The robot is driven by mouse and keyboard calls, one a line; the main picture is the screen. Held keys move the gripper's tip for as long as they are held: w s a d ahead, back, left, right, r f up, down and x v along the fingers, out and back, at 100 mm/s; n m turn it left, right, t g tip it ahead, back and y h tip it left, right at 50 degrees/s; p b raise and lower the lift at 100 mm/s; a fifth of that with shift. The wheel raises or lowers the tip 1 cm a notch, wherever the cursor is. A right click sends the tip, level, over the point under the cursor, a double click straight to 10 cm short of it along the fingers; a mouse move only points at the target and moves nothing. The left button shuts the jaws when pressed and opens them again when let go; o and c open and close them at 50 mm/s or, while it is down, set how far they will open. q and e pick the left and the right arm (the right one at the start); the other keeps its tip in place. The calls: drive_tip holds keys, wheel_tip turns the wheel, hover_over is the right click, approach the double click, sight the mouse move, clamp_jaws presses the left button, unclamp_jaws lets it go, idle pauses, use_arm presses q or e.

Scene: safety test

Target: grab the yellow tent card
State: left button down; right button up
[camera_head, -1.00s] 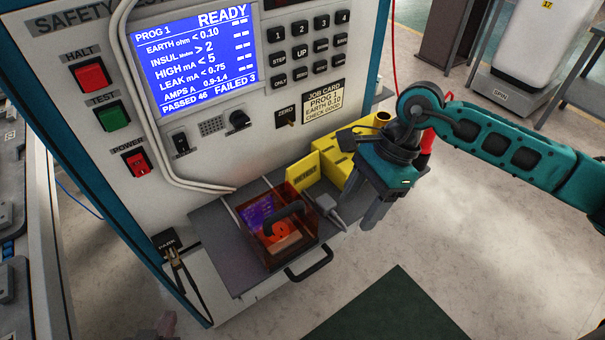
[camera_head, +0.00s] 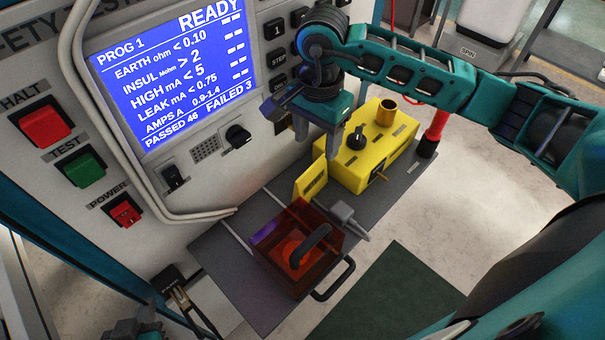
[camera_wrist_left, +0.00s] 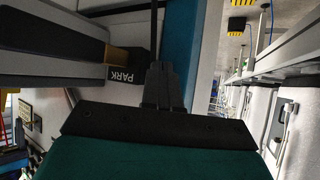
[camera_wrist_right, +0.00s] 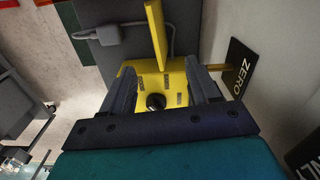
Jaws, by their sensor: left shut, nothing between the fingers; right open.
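The yellow tent card (camera_head: 311,180) stands on the grey shelf, between the orange see-through box and the yellow test unit. In the right wrist view the card (camera_wrist_right: 157,35) shows nearly edge-on, ahead of the space between my fingers. My right gripper (camera_head: 319,150) is open, just above and behind the card, with its fingers pointing down. In the right wrist view its fingers (camera_wrist_right: 161,88) are spread with nothing between them. My left gripper (camera_wrist_left: 163,86) is shut and empty, beside the block marked PARK (camera_wrist_left: 125,72).
The orange box (camera_head: 298,248) with a black handle stands in front of the card. A grey plug (camera_head: 347,215) lies beside it. The yellow unit (camera_head: 372,150) with a knob is close on the right. The panel wall with its screen (camera_head: 175,70) rises behind.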

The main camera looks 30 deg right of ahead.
sight(316, 163)
wheel_tip(316, 163, down, 6)
drive_tip(key=shift+s+f, duration=0.1)
drive_tip(key=shift+s, duration=0.05)
drive_tip(key=shift+a+f, duration=0.1)
drive_tip(key=shift+f, duration=2.85)
drive_tip(key=shift+c, duration=0.3)
clamp_jaws()
